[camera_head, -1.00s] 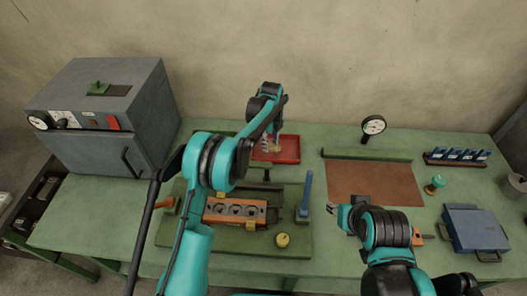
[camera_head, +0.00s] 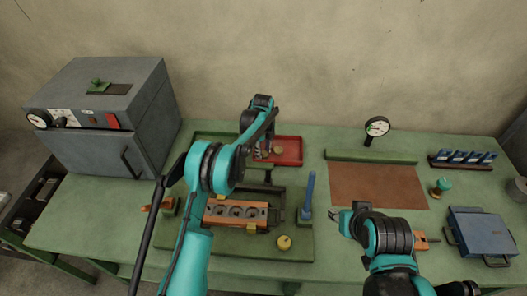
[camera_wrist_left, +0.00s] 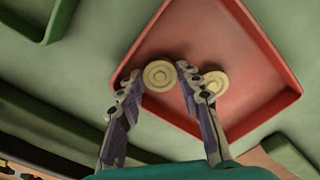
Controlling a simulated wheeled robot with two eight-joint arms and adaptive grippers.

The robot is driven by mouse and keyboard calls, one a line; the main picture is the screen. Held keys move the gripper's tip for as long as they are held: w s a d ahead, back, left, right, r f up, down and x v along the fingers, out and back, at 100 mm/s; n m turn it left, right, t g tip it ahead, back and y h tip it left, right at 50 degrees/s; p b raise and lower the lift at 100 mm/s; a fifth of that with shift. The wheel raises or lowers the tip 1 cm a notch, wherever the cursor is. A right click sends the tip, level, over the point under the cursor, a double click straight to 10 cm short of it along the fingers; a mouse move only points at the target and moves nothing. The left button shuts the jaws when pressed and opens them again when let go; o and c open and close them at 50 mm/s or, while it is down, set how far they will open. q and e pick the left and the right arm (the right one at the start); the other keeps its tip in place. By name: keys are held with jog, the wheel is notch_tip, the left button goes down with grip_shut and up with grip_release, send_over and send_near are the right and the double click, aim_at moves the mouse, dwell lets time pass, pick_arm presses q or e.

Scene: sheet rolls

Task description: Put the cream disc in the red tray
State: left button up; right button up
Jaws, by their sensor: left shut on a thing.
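The red tray (camera_head: 291,158) lies at the back of the bench, and it fills much of the left wrist view (camera_wrist_left: 225,30). My left gripper (camera_head: 262,155) is over the left part of the tray, pointing down. In the left wrist view its fingers (camera_wrist_left: 158,78) are shut on a cream disc (camera_wrist_left: 160,75). A second cream disc (camera_wrist_left: 215,82) lies in the tray beside the right finger, which partly covers it; it also shows in the head view (camera_head: 278,150). Whether the held disc touches the tray floor is unclear. My right gripper (camera_head: 337,216) is over the front of the bench, too small to judge.
A green tray (camera_head: 207,135) is left of the red one. In front stand an orange block with holes (camera_head: 236,215), a blue upright handle (camera_head: 308,192) and a yellow knob (camera_head: 284,243). A brown mat (camera_head: 375,187), a gauge (camera_head: 376,127) and a blue box (camera_head: 478,232) are on the right.

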pick_arm(q)
jog(key=o, duration=0.7)
jog(key=shift+f, duration=0.1)
